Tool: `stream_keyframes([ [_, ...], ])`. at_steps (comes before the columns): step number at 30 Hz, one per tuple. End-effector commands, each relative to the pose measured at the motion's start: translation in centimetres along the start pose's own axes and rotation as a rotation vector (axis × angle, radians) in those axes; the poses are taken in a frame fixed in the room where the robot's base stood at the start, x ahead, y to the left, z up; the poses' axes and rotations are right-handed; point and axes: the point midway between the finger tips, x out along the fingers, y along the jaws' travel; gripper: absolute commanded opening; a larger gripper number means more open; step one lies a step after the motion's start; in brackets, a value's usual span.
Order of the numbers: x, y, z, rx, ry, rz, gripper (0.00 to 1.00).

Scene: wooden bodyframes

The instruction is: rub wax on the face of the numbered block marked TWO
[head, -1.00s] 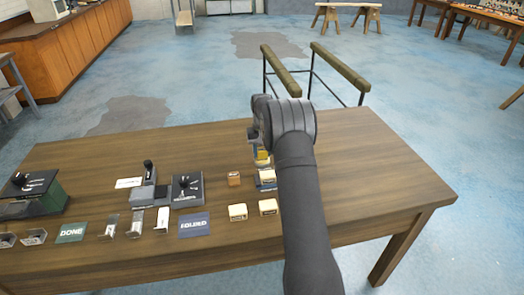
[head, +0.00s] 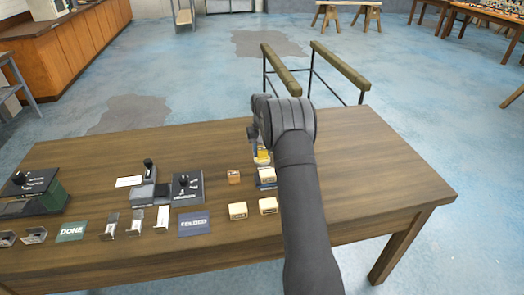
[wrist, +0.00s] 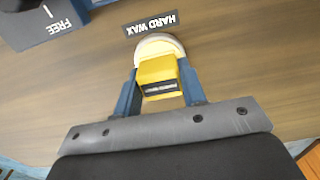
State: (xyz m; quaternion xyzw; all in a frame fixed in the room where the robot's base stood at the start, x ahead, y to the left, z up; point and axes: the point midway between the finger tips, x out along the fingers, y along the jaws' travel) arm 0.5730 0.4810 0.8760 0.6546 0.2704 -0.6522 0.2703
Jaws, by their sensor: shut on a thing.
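My gripper (wrist: 160,70) has its two blue fingers shut on a yellow block (wrist: 157,73) with a dark label strip, probably the wax. In the head view the yellow block (head: 262,156) shows below my wrist. A pale rounded pad (wrist: 158,42) lies beyond the block, beside a dark HARD WAX label (wrist: 150,24); I cannot tell whether block and pad touch. Several small blocks stand nearby: a brown one (head: 234,177), a cream one (head: 266,174) and two nearer cream ones (head: 238,211) (head: 268,206). Their numbers are too small to read, so I cannot tell which is TWO.
A blue-grey plate (head: 194,223) lies left of the blocks, with metal brackets (head: 135,224) and a DONE plate (head: 72,231) farther left. Dark lever fixtures (head: 186,187) stand behind them. The table's right side (head: 370,170) is clear.

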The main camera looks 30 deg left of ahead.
Motion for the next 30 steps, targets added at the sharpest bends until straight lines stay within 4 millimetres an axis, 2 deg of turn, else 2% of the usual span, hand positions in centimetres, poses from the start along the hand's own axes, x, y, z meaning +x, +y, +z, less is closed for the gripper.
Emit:
stream_keyframes([
  [11, -0.1, 0.0, 0.1, 0.0, -0.003, 0.0, 0.2],
  [30, -5.3, 0.0, 0.0, 0.0, 0.0, 0.0, 0.2],
])
